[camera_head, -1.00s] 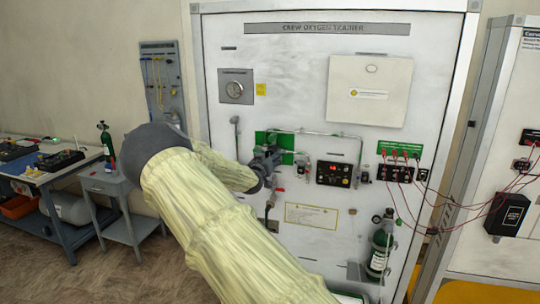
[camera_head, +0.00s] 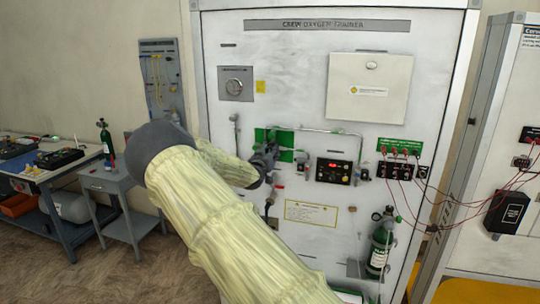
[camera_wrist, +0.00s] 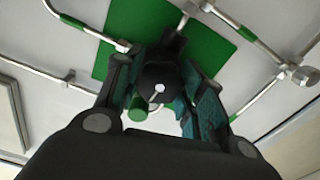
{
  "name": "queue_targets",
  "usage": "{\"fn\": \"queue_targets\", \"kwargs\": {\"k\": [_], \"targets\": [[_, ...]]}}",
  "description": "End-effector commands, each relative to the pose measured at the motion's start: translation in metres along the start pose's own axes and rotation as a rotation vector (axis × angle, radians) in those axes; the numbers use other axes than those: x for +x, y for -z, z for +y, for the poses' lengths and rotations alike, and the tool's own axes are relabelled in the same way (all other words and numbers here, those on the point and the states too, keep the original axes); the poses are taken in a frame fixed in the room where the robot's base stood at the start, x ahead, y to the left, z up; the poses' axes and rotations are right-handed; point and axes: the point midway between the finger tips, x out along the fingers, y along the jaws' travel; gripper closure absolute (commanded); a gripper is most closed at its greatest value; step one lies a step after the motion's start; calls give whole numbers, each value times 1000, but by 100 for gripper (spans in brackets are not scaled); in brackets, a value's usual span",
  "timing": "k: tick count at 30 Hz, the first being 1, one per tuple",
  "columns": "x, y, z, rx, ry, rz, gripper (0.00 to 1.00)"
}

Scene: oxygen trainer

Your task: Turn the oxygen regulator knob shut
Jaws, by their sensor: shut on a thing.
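The white panel headed "CREW OXYGEN TRAINER" (camera_head: 290,60) stands in front of me. The regulator is on a green plate (camera_head: 285,139), which also shows in the wrist view (camera_wrist: 120,38). In the wrist view a black knob (camera_wrist: 158,78) with a pale pointer mark sits between my fingers. My gripper (camera_wrist: 168,92) is shut on this knob, one finger on each side. In the head view my gripper (camera_head: 267,160) is at the green plate, and my arm hides the knob there. A short green cylinder (camera_wrist: 138,110) shows beside the left finger.
Metal tubes (camera_wrist: 262,100) run close around the gripper. A control box with a red display (camera_head: 333,171) is right of it. A green oxygen bottle (camera_head: 381,243) hangs lower right. Red cables (camera_head: 450,205) cross to the right-hand panel. A grey side table (camera_head: 105,182) stands at left.

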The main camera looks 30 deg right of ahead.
Motion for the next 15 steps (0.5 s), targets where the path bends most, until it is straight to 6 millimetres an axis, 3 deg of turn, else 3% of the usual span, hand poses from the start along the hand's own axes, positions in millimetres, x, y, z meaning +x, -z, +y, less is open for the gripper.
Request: {"fn": "queue_targets", "kwargs": {"k": [15], "targets": [[0, 0, 0, -89, 1, 1, 85]]}}
